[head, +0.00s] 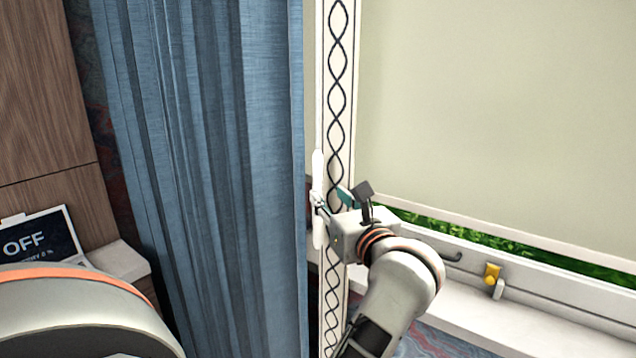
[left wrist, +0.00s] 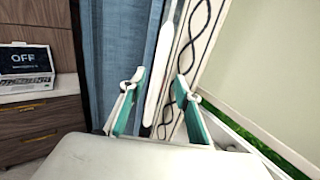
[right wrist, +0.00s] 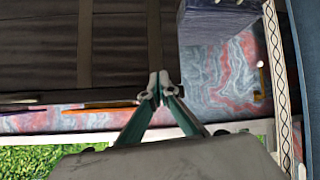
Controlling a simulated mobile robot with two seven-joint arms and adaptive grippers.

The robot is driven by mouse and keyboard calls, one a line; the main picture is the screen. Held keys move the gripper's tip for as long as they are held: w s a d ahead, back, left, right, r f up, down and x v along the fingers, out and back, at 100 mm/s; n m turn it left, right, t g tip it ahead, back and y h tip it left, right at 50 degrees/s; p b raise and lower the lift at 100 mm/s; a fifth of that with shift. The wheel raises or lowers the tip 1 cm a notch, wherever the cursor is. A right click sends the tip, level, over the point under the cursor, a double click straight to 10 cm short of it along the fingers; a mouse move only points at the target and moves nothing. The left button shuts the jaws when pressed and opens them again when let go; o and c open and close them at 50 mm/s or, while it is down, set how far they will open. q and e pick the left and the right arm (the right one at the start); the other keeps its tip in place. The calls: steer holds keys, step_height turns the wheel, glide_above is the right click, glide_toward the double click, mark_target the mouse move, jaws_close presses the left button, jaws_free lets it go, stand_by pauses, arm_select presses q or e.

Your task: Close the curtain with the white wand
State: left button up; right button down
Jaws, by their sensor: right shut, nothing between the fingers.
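The blue curtain (head: 215,150) hangs at the left of the head view and at the left of the left wrist view (left wrist: 112,45). The white wand (head: 318,168) hangs upright along the curtain's right edge. My left gripper (head: 322,200) is at the wand's height in the head view. In the left wrist view my left gripper (left wrist: 160,80) is open, and the wand (left wrist: 158,75) shows between its two fingers; I cannot tell whether they touch it. My right gripper (right wrist: 157,85) is shut and empty in the right wrist view, away from the curtain.
A patterned strip (head: 336,90) runs beside the wand. A pale blind (head: 490,110) covers the window to the right, above a white sill (head: 470,310) with a yellow latch (head: 491,273). A screen reading OFF (head: 38,235) stands at left. A dark panelled surface (right wrist: 110,50) lies beyond my right gripper.

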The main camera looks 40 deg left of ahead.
mark_target(320, 187)
arm_select(q)
steer(key=p+x, duration=0.1)
steer(key=x, duration=0.6)
steer(key=shift+a, duration=0.2)
jaws_close()
